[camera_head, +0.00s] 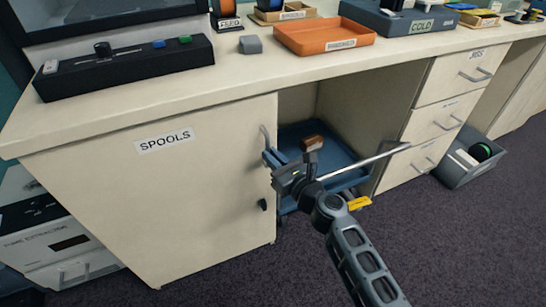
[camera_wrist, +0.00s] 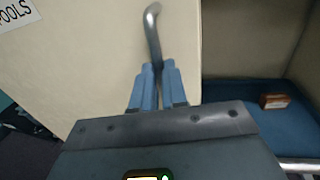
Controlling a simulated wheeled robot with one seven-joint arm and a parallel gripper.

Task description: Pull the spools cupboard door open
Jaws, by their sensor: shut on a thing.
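The cream spools cupboard door (camera_head: 205,195) carries a SPOOLS label (camera_head: 165,140) and is at the left under the counter. It looks flush with the cupboard front, with no clear gap at its edges. Its upright metal bar handle (camera_head: 264,133) is near the door's right edge. My gripper (camera_head: 272,158) is shut on this handle. In the wrist view, the blue fingers (camera_wrist: 158,75) lie on both sides of the handle (camera_wrist: 152,30), whose upper end sticks out beyond them. The lower part of the handle is hidden by my gripper.
Right of the door is an open bay with a blue tray (camera_head: 335,150) holding a brown block (camera_head: 312,142). A metal bar (camera_head: 365,162) crosses before it. Drawers (camera_head: 435,120) and a grey bin (camera_head: 468,172) stand farther right. Dark carpet (camera_head: 470,240) is clear in front.

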